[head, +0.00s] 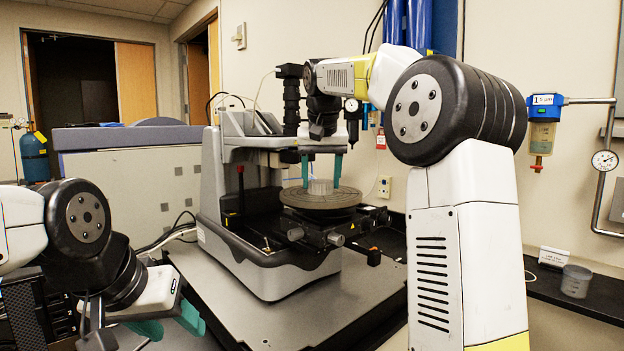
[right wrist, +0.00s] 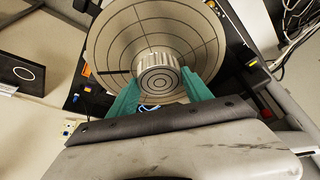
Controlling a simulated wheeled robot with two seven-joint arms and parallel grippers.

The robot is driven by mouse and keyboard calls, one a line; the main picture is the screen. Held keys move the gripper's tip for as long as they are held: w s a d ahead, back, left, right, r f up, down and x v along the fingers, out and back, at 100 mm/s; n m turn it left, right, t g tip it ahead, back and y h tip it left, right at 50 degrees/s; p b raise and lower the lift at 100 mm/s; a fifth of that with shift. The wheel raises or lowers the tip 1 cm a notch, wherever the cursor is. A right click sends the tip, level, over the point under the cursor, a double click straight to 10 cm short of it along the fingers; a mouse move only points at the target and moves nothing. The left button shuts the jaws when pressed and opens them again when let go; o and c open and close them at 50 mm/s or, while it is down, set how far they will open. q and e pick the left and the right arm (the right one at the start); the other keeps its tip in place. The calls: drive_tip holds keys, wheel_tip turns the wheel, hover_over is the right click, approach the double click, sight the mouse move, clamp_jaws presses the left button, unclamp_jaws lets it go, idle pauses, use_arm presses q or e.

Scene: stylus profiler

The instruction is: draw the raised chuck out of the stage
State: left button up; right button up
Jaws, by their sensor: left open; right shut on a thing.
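The chuck (head: 306,201) is a round grey-brown disc with ring and radial lines, lying level on the stage (head: 318,238) of the profiler. A short pale ribbed cylinder (right wrist: 158,78) stands at its middle; it also shows in the head view (head: 320,187). My right gripper (head: 321,172) points down over the chuck, its teal fingers shut on this cylinder from both sides. I cannot tell whether there is a gap under the disc. My left gripper (head: 172,326) is open and empty at the lower left, apart from the profiler.
The profiler's head and column (head: 230,165) stand close behind and left of the chuck. A red-tipped lever (head: 240,190) rises at the left. The grey tabletop in front is clear.

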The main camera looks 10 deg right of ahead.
sight(321, 180)
clamp_jaws()
drive_tip(key=shift+r, duration=0.7)
drive_tip(key=shift+r, duration=1.35)
wheel_tip(321, 180, up, 5)
drive_tip(key=shift+s, duration=0.1)
idle(0.8)
